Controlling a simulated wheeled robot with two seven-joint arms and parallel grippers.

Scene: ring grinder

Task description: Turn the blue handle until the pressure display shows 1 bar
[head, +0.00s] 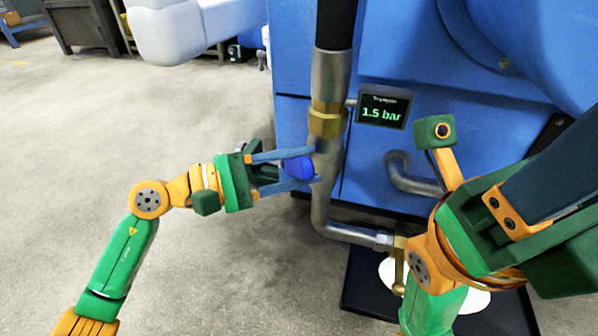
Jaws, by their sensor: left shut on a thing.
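The blue handle (298,167) sits on the left side of the grey vertical pipe (328,185), below a brass fitting (326,119). My left gripper (314,166) reaches in from the left, with one finger above the handle and one below it, and is shut on it. The pressure display (382,107) is a dark box to the right of the pipe and reads 1.5 bar in green. My right arm is at the lower right; the fingers of its gripper cannot be made out clearly.
The large blue machine (400,60) stands behind the pipe. A brass valve (399,265) is on the lower pipe, close to my right arm. A dark tray (362,285) with a white round thing lies on the floor. The concrete floor (90,130) at left is clear.

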